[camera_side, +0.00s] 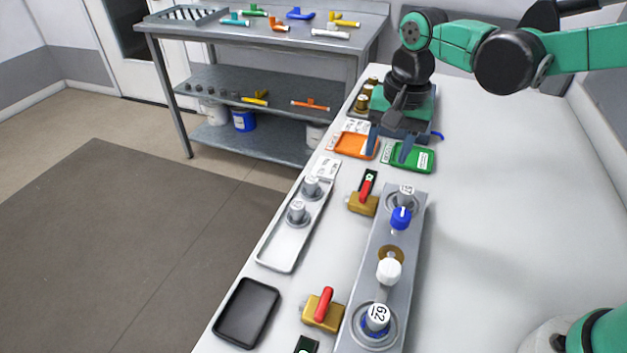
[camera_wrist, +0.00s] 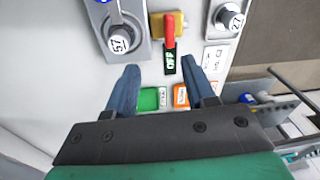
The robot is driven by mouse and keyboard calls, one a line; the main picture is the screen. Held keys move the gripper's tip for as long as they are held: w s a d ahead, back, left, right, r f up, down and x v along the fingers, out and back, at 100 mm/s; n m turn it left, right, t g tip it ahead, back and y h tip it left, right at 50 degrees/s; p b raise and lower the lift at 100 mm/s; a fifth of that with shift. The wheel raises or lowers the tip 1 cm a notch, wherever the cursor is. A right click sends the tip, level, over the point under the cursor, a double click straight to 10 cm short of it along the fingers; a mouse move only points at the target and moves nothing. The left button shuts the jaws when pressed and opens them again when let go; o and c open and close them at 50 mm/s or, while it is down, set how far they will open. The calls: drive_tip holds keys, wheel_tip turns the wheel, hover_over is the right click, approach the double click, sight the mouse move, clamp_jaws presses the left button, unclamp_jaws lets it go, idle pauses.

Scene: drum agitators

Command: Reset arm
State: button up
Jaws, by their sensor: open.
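My gripper (camera_side: 390,146) is at the far end of the white bench in the side view, pointing down over the orange tray (camera_side: 356,144) and the green tray (camera_side: 418,159). Its blue fingers stand apart with nothing between them. In the wrist view my gripper (camera_wrist: 161,92) shows the same gap. Beyond its fingertips are a red-handled valve (camera_wrist: 169,32) with an OFF label (camera_wrist: 170,63), and a knob marked 57 (camera_wrist: 119,41). The green tray (camera_wrist: 149,99) and orange tray (camera_wrist: 180,96) show partly between the fingers. Whether the fingers touch the trays cannot be told.
A grey panel (camera_side: 405,262) with knobs runs along the bench. Left of it are two red-handled valves, a light tray (camera_side: 278,251) with two numbered knobs, and a black tray (camera_side: 247,312). A metal shelf table (camera_side: 265,49) stands behind.

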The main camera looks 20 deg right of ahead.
drive_tip(key=s+d+r+n+t, duration=0.2)
drive_tip(key=s+d+n+t, duration=0.4)
drive_tip(key=s+n, duration=0.1)
drive_tip(key=shift+s+d+r+n, duration=0.3)
drive_tip(key=shift+s+d+r, duration=0.1)
drive_tip(key=shift+s, duration=0.5)
